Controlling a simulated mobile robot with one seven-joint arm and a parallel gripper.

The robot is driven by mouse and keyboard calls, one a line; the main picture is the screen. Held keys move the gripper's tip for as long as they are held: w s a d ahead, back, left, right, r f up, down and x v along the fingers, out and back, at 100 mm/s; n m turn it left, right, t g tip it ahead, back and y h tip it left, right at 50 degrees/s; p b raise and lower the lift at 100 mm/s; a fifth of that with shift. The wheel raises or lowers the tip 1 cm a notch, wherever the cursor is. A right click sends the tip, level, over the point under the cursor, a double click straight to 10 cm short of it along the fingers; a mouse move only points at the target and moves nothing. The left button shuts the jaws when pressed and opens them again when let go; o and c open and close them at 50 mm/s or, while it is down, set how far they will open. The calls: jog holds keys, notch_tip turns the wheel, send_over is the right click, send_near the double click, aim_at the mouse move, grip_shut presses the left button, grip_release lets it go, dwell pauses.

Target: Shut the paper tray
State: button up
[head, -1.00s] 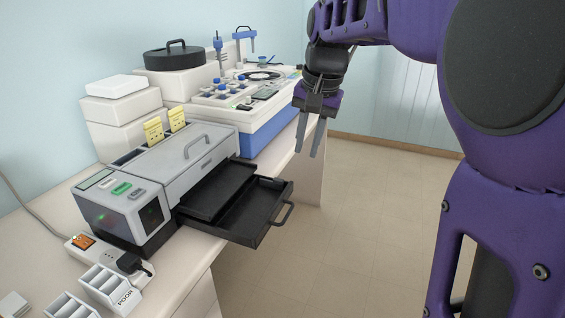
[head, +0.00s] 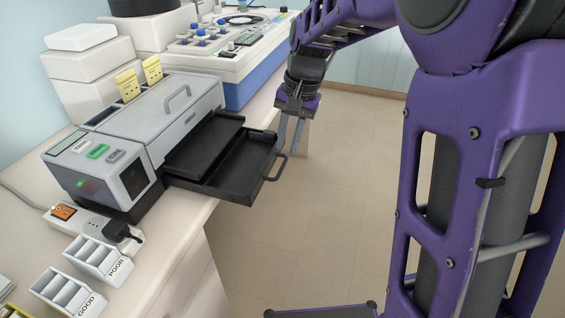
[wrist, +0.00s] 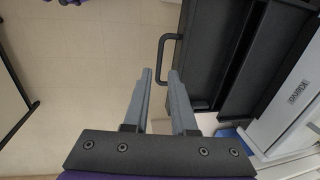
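The black paper tray (head: 240,165) is pulled out from the front of the grey printer-like machine (head: 150,125) and overhangs the bench edge. Its handle (head: 279,168) is on the tray's outer end. My gripper (head: 289,141) points down just beyond the tray's outer end, near the handle. The handle (wrist: 164,58) shows past the fingertips, and the tray (wrist: 203,55) fills the area to the right.
A power strip (head: 90,226) with a black plug sits before the machine. Slide racks marked POOR (head: 98,258) and GOOD (head: 66,290) stand at the front. A white and blue lab instrument (head: 235,60) is behind. The floor (head: 300,230) right of the bench is clear.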

aim_at(282, 169)
jog(key=f, duration=0.4)
jog(key=a+f+b, duration=0.1)
jog(key=f, duration=0.1)
jog(key=shift+w+a+f, duration=0.1)
jog(key=shift+w+f, duration=0.15)
grip_shut()
jog(key=shift+r, duration=0.1)
dwell(1.1)
